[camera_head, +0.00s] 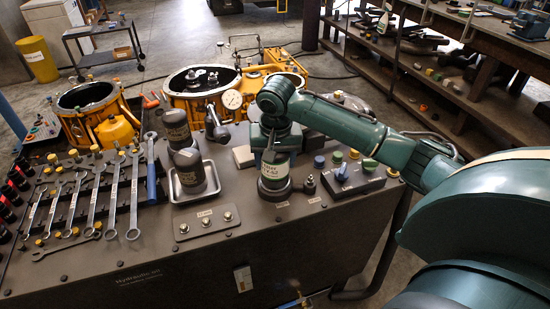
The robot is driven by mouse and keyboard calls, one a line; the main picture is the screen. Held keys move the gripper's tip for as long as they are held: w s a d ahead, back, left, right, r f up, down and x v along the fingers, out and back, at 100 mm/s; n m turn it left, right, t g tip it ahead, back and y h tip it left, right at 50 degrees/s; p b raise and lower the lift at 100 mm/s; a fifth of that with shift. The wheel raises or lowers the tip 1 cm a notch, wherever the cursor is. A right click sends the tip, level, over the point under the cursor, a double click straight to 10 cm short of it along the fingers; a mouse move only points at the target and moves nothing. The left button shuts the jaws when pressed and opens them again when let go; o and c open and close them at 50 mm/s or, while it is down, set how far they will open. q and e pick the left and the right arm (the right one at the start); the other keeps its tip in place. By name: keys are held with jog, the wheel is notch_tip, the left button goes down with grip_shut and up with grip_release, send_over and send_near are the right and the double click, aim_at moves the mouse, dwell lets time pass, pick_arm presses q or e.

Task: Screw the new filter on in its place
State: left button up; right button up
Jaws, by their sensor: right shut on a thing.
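My right gripper (272,148) comes down from above and is shut on the top of a filter (274,173) with a pale, dark-lettered label. The filter is upright over a dark round base (275,193) on the bench top. Its lower end meets the base in this view, but I cannot tell whether the thread is engaged. The gripper's fingers are small and partly hidden by the wrist. A dark used-looking canister (187,167) stands in a shallow metal tray (174,189) to the left, with another dark canister (176,127) behind it. My left gripper is out of view.
Several wrenches (113,190) lie on the rack at left. A plate with three bolts (207,222) is in front. A control box with coloured knobs (350,178) stands close right of the filter. Yellow housings (200,92) and a dial gauge (232,99) are behind.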

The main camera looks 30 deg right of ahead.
jog(key=shift+p, duration=0.3)
dwell(0.5)
jog(key=o, duration=1.4)
jog(key=shift+c, duration=0.2)
jog(key=shift+o, duration=0.4)
jog(key=shift+f, duration=0.1)
jog(key=shift+o, duration=1)
